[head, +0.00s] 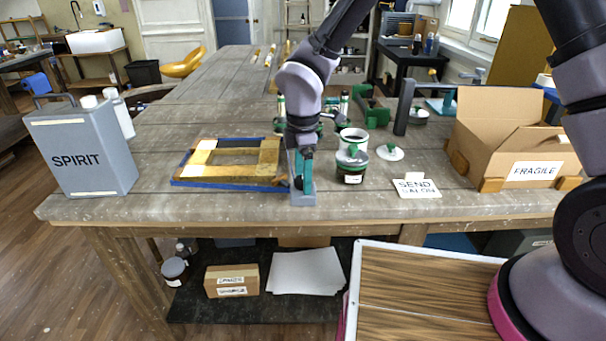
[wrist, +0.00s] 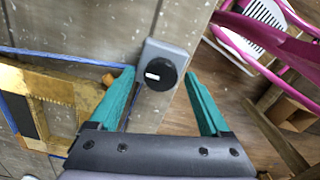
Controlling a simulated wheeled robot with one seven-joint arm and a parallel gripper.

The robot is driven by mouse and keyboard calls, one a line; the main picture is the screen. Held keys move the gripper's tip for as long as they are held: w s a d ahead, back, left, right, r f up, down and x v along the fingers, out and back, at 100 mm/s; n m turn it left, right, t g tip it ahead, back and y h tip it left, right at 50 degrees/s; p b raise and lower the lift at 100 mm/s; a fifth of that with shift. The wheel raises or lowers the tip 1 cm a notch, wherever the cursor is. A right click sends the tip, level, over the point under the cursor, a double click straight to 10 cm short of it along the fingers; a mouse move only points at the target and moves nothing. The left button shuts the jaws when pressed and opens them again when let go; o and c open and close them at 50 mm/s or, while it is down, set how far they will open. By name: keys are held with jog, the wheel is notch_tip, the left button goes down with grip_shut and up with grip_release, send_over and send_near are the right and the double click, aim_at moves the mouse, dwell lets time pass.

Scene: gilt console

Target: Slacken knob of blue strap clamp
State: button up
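A gilt frame (head: 201,158) lies flat on the workbench with a blue strap (head: 230,184) around its outer edge; the strap also shows in the wrist view (wrist: 65,56). A grey clamp block (head: 303,199) sits at the bench's front edge, right of the frame. On it is a round black knob (wrist: 161,74) with a white mark, seen from above in the wrist view. My gripper (head: 302,184) points down over the block. Its teal fingers (wrist: 160,72) are open, one on each side of the knob, with gaps showing. Finger height against the knob cannot be told.
Right of my gripper stand a green-labelled jar (head: 351,170), a white lid (head: 390,152), a lettered card (head: 416,188) and an open cardboard box (head: 500,150). A grey spirit can (head: 82,150) stands at the left. The bench (head: 150,207) front left is clear.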

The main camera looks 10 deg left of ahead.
notch_tip(320, 180, up, 11)
dwell(0.6)
jog(key=w+d+r+m+t, duration=0.25)
jog(key=d+r+m, duration=0.45)
jog(key=d, duration=0.4)
jog(key=w+d+r+m+t, duration=0.1)
jog(key=w+d+r+m, duration=0.2)
jog(key=d+r+m, duration=0.6)
jog(key=s+d+r+m+t, duration=0.1)
jog(key=s+d+r+m, duration=0.1)
jog(key=d, duration=0.4)
jog(key=s+d+r+m+t+y, duration=0.1)
jog(key=s+d+r+m, duration=0.1)
jog(key=s+d+m, duration=0.2)
jog(key=s+d+r+m+t+y, duration=0.1)
jog(key=s+d+r+m, duration=0.1)
jog(key=d+m, duration=0.3)
jog(key=s+d, duration=0.1)
jog(key=d, duration=0.2)
jog(key=shift+s+r+t, duration=0.15)
jog(key=shift+s+t, duration=0.1)
jog(key=shift+t, duration=0.1)
